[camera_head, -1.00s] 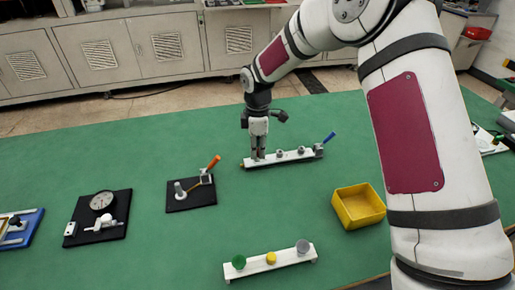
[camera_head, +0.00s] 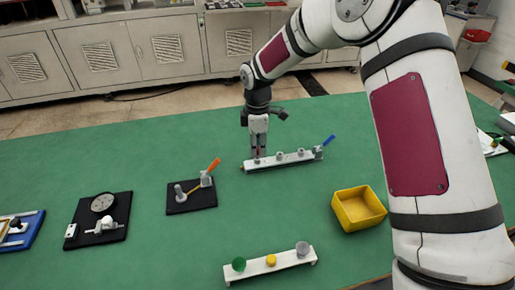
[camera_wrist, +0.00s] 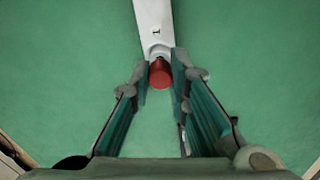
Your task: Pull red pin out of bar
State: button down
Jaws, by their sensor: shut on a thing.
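The white bar (camera_head: 285,161) lies on the green table at the middle of the head view, with several grey fittings along its top and a blue handle at its right end. Its end, marked "1", shows in the wrist view (camera_wrist: 153,14). My gripper (camera_head: 258,151) points down over the bar's left end, its fingers shut on the red pin. In the wrist view the red pin (camera_wrist: 160,75) sits between the fingertips (camera_wrist: 160,72), by the bar's marked end. I cannot tell how much of the pin is inside the bar.
A yellow bin (camera_head: 345,220) stands to the right. A white strip with green, yellow and grey knobs (camera_head: 290,259) lies in front. Left are a black fixture with an orange handle (camera_head: 180,207), a black gauge plate (camera_head: 80,215) and a blue tray (camera_head: 38,228). Green table between is clear.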

aim_at(258, 148)
jog(key=shift+r, duration=0.95)
dwell(0.4)
jog(key=shift+r+p, duration=0.5)
jog(key=shift+r, duration=1.15)
jog(key=shift+d, duration=0.1)
